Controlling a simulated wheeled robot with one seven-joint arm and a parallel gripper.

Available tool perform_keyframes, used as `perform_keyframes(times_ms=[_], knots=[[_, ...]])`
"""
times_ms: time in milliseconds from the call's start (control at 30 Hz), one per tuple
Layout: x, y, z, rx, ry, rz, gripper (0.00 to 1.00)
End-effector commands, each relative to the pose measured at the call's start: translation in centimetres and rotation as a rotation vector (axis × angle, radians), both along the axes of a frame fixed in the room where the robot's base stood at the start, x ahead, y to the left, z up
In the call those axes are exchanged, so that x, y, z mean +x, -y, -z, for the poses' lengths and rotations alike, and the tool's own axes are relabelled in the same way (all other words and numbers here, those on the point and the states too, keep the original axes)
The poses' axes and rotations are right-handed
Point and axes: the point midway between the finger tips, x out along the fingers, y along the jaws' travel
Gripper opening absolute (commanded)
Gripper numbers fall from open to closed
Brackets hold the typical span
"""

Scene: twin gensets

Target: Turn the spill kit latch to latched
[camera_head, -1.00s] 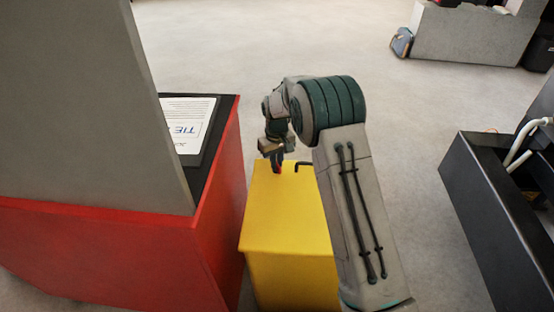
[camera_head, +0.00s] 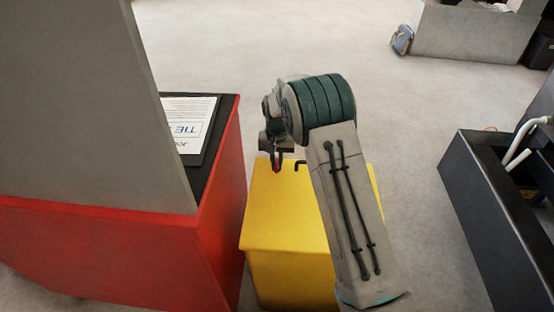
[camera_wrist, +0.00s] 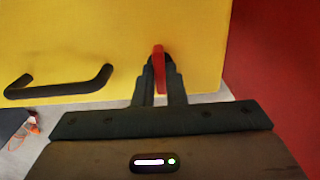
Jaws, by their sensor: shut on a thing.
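The spill kit is a yellow box (camera_head: 285,225) in the middle of the head view, partly hidden behind my arm. It fills the upper part of the wrist view (camera_wrist: 100,35). Its latch is a small red lever (camera_wrist: 159,68) on the yellow face, between my fingertips in the wrist view. A bit of red also shows at the fingers in the head view (camera_head: 277,169). My gripper (camera_wrist: 158,66) is shut on the red latch. A black bar handle (camera_wrist: 60,82) is on the same face, left of my fingers and apart from them.
A red cabinet (camera_head: 215,215) with a grey panel (camera_head: 90,100) stands close at the left of the box. A black open bin (camera_head: 465,190) with a white pipe stands at the right. Open grey floor (camera_head: 240,50) lies beyond.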

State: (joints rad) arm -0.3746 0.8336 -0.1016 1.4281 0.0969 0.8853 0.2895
Motion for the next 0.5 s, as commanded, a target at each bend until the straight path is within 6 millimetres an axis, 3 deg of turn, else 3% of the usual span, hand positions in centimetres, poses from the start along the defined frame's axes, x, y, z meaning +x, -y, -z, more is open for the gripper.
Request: perform_keyframes(times_ms=[367,400,467,500], knots=[[0.07,-0.06,-0.04,0.002,0.002,0.006,0.0],[0.07,-0.06,-0.05,0.002,0.002,0.006,0.14],[0.07,-0.06,-0.04,0.002,0.002,0.006,0.3],[0.06,-0.05,-0.04,0.002,0.002,0.006,0.33]])
